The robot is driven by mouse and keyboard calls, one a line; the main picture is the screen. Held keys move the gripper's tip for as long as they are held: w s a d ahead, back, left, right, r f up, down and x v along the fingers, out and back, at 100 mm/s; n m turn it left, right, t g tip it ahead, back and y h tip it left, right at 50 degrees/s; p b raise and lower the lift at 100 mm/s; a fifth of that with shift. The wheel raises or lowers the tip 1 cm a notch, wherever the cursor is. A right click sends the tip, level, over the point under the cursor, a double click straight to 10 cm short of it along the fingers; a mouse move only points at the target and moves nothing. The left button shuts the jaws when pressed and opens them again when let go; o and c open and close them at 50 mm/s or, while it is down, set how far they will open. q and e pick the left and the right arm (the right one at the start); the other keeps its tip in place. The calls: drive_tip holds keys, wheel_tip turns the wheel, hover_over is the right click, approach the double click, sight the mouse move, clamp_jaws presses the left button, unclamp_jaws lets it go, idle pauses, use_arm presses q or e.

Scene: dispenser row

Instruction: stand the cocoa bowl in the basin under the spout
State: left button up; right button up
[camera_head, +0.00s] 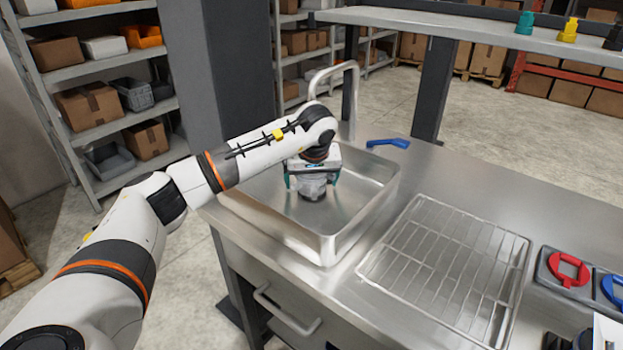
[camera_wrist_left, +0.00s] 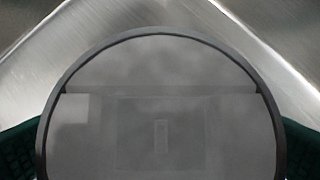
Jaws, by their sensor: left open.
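A grey round bowl (camera_head: 313,188) is inside the steel basin (camera_head: 325,246), upright and low over the basin floor. It appears to stand on the floor, but the arm hides part of it. The curved spout (camera_head: 335,72) rises at the basin's back edge, behind my wrist. My left gripper (camera_head: 312,179) is open, pointing down, with a teal finger on either side of the bowl. In the left wrist view the bowl's dark round rim (camera_wrist_left: 160,33) fills the middle, with green finger pads at both lower sides. My right gripper is not in view.
A wire rack (camera_head: 445,262) lies on the counter right of the basin. A blue lever (camera_head: 388,143) is behind the basin. Red (camera_head: 568,270) and blue ring-shaped pieces are at the right edge. A shelf (camera_head: 470,34) with small coloured items spans the back.

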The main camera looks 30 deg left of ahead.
sight(314, 188)
use_arm(q)
drive_tip(key=v, duration=1.2)
drive_tip(key=shift+r, duration=0.1)
